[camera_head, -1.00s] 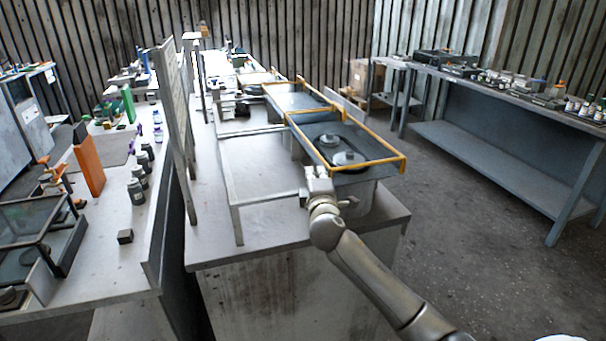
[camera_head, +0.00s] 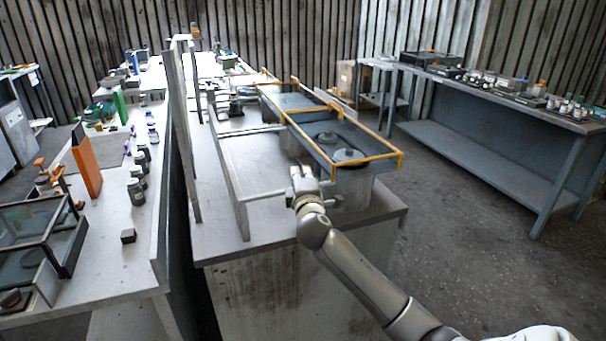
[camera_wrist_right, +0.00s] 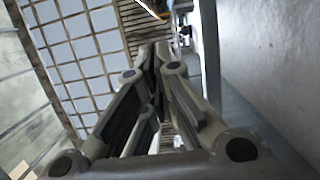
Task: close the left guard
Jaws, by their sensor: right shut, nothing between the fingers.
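The blower housing stands on a grey cabinet, with two dark round parts (camera_head: 348,156) inside it. Yellow-edged guard panels (camera_head: 376,158) run along its top, one nearer and one farther. A grey bar frame (camera_head: 240,190) stands to the left of the housing; I cannot tell which of these is the left guard or how far it stands open. My right gripper (camera_head: 303,176) is at the near left corner of the housing, close beside the yellow edge. Contact is unclear. Its fingers are shut and empty, also in the right wrist view (camera_wrist_right: 156,58). My left gripper is out of view.
The grey cabinet top (camera_head: 226,246) is bare at the near left. An upright board (camera_head: 183,130) separates it from a left bench with bottles (camera_head: 137,190) and an orange panel (camera_head: 87,165). A long bench (camera_head: 470,150) stands at the right, with open floor between.

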